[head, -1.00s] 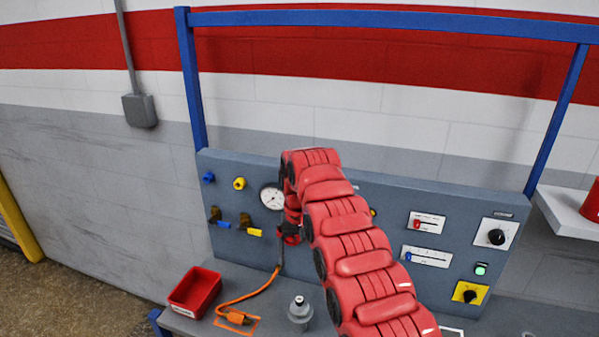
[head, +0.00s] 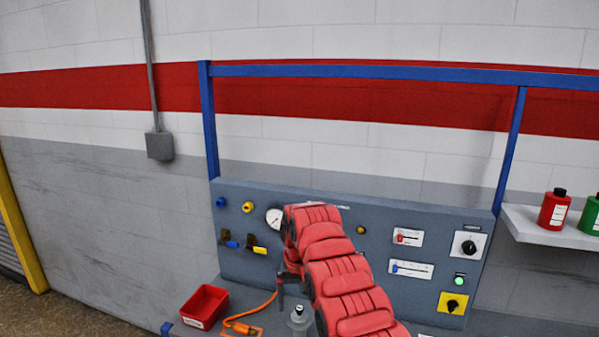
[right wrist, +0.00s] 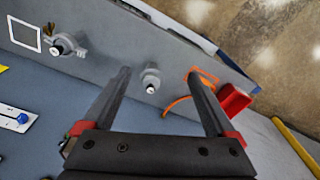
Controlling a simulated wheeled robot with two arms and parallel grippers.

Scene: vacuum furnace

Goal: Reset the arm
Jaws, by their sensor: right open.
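My red right arm reaches in from the lower right in the head view. Its right gripper (head: 293,284) hangs down in front of the grey panel (head: 330,260), partly hidden by the arm. In the right wrist view the two dark fingers of the right gripper (right wrist: 158,82) are spread apart with nothing between them. A grey fitting (right wrist: 150,79) on the bench shows beyond the gap; a grey fitting (head: 299,316) also stands below the gripper in the head view. My left gripper is not in view.
The panel carries a round gauge (head: 274,219), a black knob (head: 469,247) and a yellow-backed switch (head: 453,303). A red bin (head: 204,306) and an orange cable (head: 257,313) lie on the bench. A shelf (head: 530,229) at right holds red and green bottles.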

